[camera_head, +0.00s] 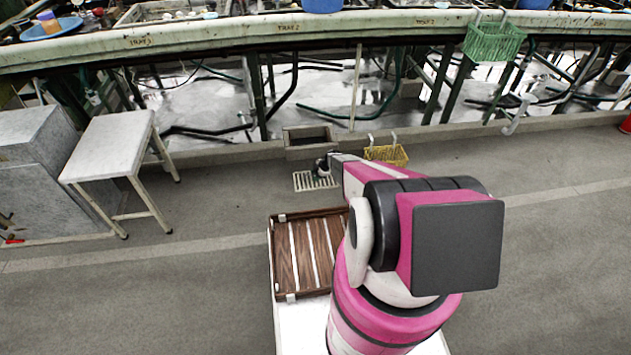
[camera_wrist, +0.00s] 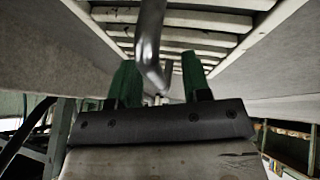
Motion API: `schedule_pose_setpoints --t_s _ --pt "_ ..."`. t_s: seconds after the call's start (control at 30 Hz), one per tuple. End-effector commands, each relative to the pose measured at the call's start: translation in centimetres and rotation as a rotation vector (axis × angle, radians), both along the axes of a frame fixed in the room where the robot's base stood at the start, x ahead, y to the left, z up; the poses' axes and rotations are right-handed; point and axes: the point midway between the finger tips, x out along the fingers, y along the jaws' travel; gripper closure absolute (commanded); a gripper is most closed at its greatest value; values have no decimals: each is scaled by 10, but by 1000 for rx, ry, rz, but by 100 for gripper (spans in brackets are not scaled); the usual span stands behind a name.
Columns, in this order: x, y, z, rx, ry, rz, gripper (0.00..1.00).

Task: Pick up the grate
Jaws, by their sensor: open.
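The grate (camera_head: 308,182) is a pale slatted panel on the floor in front of a stone-like box. In the wrist view its pale slats (camera_wrist: 205,38) fill the top middle, with dark gaps between them. My gripper (camera_head: 322,170) is over the grate's right part, with my arm hiding some of it. In the wrist view my gripper's two green fingers (camera_wrist: 159,85) are apart. A dark bent metal bar (camera_wrist: 150,45) shows between them, apparently a handle on the grate. I cannot tell whether either finger touches it.
The open box (camera_head: 308,142) stands just behind the grate, and a yellow basket (camera_head: 386,154) is to its right. A wooden slatted tray (camera_head: 303,250) lies nearer. A stool (camera_head: 112,145) stands left. Long basins (camera_head: 220,38) run across the back.

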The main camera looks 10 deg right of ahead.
Motion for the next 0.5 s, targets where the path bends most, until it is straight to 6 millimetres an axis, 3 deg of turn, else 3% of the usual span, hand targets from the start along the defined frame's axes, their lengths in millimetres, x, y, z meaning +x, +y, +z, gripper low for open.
schedule_pose_setpoints --t_s 0.43,0.47,0.5 --pt "0 0 -4 0 0 0 56" --pt "0 0 -4 0 0 0 63" --pt "0 0 -4 0 0 0 76"
